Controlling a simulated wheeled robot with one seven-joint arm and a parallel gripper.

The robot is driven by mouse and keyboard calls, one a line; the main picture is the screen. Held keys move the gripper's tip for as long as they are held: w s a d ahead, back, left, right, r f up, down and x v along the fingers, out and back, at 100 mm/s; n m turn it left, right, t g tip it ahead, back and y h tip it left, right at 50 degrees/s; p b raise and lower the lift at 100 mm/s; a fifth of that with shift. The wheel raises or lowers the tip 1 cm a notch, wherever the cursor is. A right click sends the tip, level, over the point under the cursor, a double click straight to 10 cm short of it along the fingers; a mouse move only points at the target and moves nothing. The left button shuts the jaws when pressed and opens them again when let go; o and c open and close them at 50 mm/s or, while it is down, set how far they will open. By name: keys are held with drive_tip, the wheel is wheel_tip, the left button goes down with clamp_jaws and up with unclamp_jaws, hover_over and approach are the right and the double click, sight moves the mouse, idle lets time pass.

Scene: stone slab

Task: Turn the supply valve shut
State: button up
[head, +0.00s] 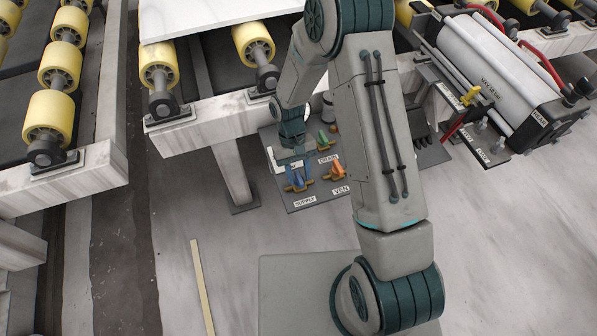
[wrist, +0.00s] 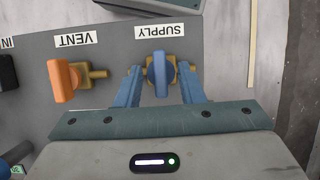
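The supply valve has a blue handle (wrist: 160,75) on a brass body, beside the upside-down SUPPLY label (wrist: 160,30) in the wrist view. The handle's long side runs up and down in the picture, with brass showing on both sides. My gripper (wrist: 159,86) is open, its two blue fingers on either side of the handle with visible gaps. In the head view my gripper (head: 296,170) is over the valve panel (head: 318,196), just behind the SUPPLY label (head: 304,201). It partly hides the valve there.
The vent valve's orange handle (wrist: 64,81) stands to the left in the wrist view. In the head view a green handle (head: 325,141) is farther back on the panel.

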drive_tip(key=shift+r, duration=0.1)
drive_tip(key=p+v, duration=0.1)
drive_tip(key=v, duration=1.2)
drive_tip(key=shift+w+r, duration=0.2)
drive_tip(key=shift+r, duration=0.05)
drive_tip(key=shift+a, duration=0.1)
drive_tip(key=s+d+r+m+t+p, duration=0.1)
drive_tip(key=s+d+r+t+p, duration=0.1)
drive_tip(key=s+d+r, duration=0.2)
drive_tip(key=s+d+r+m+t+p, duration=0.1)
drive_tip(key=s+d+r, duration=0.4)
drive_tip(key=r, duration=0.8)
drive_tip(key=s+d+r+m+t+y+p, duration=0.1)
drive_tip(key=s+d+r+t+p, duration=0.3)
drive_tip(key=s+r, duration=0.4)
drive_tip(key=shift+s+d+r+m+p, duration=0.3)
drive_tip(key=shift+d+r+p, duration=0.05)
drive_tip(key=shift+r+p, duration=0.4)
drive_tip(key=shift+d, duration=0.1)
